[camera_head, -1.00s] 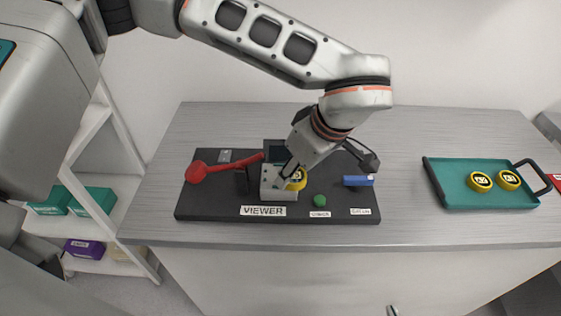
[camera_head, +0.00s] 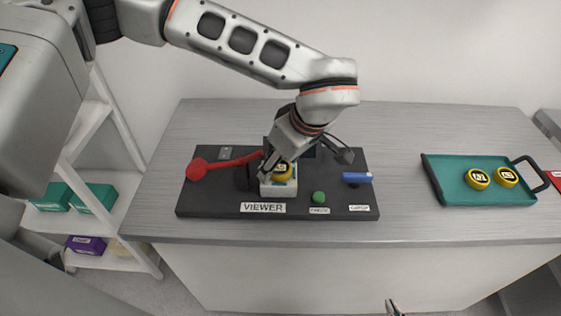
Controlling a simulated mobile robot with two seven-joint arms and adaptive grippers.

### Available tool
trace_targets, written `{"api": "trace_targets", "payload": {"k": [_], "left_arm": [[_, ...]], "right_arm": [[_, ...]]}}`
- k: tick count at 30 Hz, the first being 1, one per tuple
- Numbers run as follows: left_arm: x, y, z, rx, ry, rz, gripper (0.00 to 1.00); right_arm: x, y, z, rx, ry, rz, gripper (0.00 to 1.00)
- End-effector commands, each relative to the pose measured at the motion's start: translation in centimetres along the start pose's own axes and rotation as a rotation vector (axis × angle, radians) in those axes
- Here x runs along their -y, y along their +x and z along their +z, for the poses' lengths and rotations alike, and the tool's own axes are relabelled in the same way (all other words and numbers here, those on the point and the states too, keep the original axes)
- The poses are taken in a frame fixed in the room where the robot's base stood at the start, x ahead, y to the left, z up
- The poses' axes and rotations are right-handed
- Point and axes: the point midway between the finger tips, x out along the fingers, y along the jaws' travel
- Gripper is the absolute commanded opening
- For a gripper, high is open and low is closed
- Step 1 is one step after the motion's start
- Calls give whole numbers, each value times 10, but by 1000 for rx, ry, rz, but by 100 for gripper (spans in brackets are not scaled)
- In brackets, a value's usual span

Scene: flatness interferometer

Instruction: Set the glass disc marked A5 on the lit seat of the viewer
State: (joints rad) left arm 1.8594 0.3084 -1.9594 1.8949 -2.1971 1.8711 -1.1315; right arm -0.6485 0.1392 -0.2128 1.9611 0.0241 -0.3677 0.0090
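The viewer (camera_head: 210,208) is a dark base on the grey bench, with a white block (camera_head: 279,190) near its middle. A yellow-rimmed disc (camera_head: 283,171) with a dark-and-white mark is at the top of this block. The mark is too small to read. My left gripper (camera_head: 276,163) reaches down from above and appears shut on this disc. The fingers partly cover it, so I cannot tell whether it touches the block. No lit seat can be made out. My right gripper (camera_head: 392,307) shows only its tip at the bottom edge, in front of the bench.
The base carries a red handle (camera_head: 197,170), a green button (camera_head: 319,197) and a blue piece (camera_head: 357,177). A teal tray (camera_head: 452,192) at the right holds two yellow discs (camera_head: 478,179) (camera_head: 507,177). Bench between base and tray is clear. Shelves with boxes stand left.

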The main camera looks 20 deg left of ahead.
Motion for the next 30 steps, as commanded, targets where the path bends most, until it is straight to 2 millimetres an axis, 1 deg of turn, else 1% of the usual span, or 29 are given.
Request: {"api": "trace_targets", "payload": {"k": [9,11,14,17,24,27,30], "left_arm": [[0,-1,0,0,0,1,55],[0,-4,-1,1,0,1,55],[-1,-14,-1,0,1,4,55],[-1,-30,-1,-1,0,4,55],[-1,-81,-2,-3,-1,5,55],[-1,-98,-1,-2,0,5,55],[-1,-112,-1,-1,-1,4,55]], "right_arm": [[0,0,0,1,0,0,0],[-1,-2,-2,1,0,0,0],[0,0,-1,0,0,0,0],[0,1,1,0,0,0,0],[0,3,5,0,0,0,0],[0,4,5,0,0,0,0],[0,4,6,0,0,0,0]]}}
